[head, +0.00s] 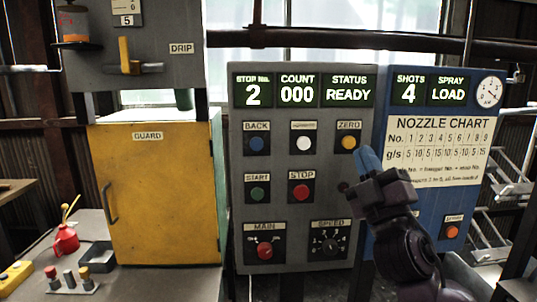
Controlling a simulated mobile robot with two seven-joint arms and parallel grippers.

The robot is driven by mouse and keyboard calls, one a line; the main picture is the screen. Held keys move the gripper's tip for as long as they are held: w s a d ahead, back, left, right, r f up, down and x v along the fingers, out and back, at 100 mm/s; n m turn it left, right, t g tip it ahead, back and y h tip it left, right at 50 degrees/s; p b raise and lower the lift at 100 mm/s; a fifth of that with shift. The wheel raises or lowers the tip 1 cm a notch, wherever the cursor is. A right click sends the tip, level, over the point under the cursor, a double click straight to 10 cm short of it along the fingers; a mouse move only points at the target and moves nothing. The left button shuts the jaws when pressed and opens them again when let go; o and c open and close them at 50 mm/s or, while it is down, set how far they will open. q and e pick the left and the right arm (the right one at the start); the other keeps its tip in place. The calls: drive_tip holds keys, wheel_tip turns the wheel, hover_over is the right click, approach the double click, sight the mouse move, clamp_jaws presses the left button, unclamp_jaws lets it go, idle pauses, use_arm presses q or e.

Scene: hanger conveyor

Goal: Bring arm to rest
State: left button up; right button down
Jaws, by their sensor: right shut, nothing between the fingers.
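My right gripper (369,160) is in front of the right edge of the grey control panel (370,95), near the blue panel. Its bluish fingers are shut with nothing between them and point up, just right of the yellow ZERO button (348,142). I cannot tell whether the fingertips touch the panel. My right arm rises from the bottom right and hides part of both panels. My left gripper is not in view.
A yellow guard door (165,200) stands left of the panel. A red oil can (65,240) and small knobs sit on the bench at lower left. The blue panel (385,235) carries a nozzle chart (440,150). Metal racks stand at far right.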

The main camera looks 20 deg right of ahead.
wheel_tip(320, 180, down, 30)
drive_tip(key=s+d+m+g, duration=0.1)
drive_tip(key=m+g, duration=0.4)
drive_tip(key=g, duration=0.4)
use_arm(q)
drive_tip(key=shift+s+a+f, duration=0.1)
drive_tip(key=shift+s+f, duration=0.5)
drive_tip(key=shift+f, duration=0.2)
use_arm(e)
drive_tip(key=s+a+f+m+g, duration=0.2)
drive_tip(key=s+f+m+g, duration=0.1)
drive_tip(key=s+f, duration=0.6)
drive_tip(key=s+a+f+m+g, duration=0.2)
drive_tip(key=s+f+g, duration=0.2)
drive_tip(key=s+f, duration=0.5)
wheel_tip(320, 180, down, 7)
drive_tip(key=shift+a+r+m+y, duration=0.2)
drive_tip(key=shift+a+m+y, duration=0.1)
drive_tip(key=shift+m+y, duration=0.1)
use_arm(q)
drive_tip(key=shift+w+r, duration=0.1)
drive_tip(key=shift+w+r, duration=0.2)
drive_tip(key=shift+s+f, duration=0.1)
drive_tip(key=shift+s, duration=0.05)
